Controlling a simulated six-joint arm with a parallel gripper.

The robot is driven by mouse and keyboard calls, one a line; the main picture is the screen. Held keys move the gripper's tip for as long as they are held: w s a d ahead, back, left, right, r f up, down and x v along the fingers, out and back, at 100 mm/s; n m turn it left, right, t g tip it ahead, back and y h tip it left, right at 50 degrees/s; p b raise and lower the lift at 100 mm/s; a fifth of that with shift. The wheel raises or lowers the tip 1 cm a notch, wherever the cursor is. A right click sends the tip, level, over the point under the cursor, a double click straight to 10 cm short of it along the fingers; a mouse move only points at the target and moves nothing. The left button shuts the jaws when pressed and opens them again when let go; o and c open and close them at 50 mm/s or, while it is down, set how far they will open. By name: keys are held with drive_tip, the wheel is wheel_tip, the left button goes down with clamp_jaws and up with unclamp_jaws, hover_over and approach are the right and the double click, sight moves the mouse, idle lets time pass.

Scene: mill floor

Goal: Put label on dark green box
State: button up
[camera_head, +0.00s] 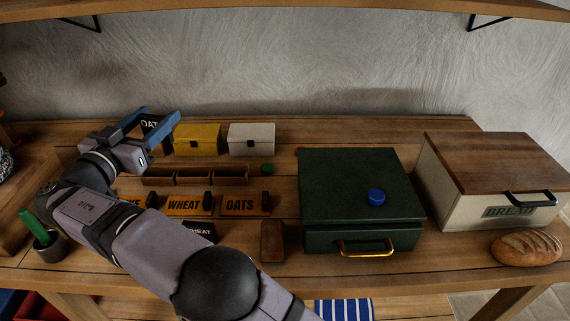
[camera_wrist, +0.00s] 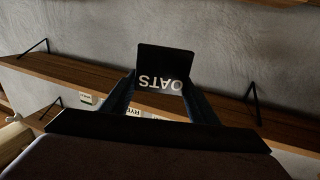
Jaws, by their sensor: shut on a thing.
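My gripper (camera_head: 160,116) is at the back left of the bench and is shut on a black label (camera_head: 151,126) with white letters reading OATS. In the wrist view the label (camera_wrist: 165,62) stands between my two fingers, its letters upside down. The dark green box (camera_head: 345,185) stands right of centre, well to the right of my gripper. It has a brass handle on its front and a closed lid.
A yellow box (camera_head: 197,138) and a white box (camera_head: 251,138) stand at the back, close right of my gripper. Orange WHEAT (camera_head: 184,204) and OATS (camera_head: 240,204) plates, a black label (camera_head: 199,229) and a wooden block (camera_head: 272,241) lie left of the green box. A bread box (camera_head: 480,190) stands right.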

drive_tip(key=w+d+r+m+g+h+p, duration=0.2)
drive_tip(key=w+d+r+h, duration=0.1)
drive_tip(key=d, duration=0.7)
drive_tip(key=w+d+r+m+g+h+p, duration=0.1)
drive_tip(key=w+d+r+m+h+p, duration=0.15)
drive_tip(key=d, duration=0.75)
drive_tip(key=w+d+r+m+g+h+p, duration=0.15)
drive_tip(key=w+d, duration=0.25)
drive_tip(key=d, duration=0.6)
drive_tip(key=m+g+h+p, duration=0.3)
drive_tip(key=m+g+h, duration=0.1)
drive_tip(key=g+h, duration=0.15)
hover_over(349, 172)
drive_tip(key=shift+g+y, duration=0.3)
drive_tip(key=shift+y, duration=0.15)
drive_tip(key=shift+f, duration=7.85)
drive_tip(key=shift+f+b, duration=0.15)
drive_tip(key=shift+b, duration=0.35)
drive_tip(key=o, duration=1)
drive_tip(key=shift+o, duration=0.2)
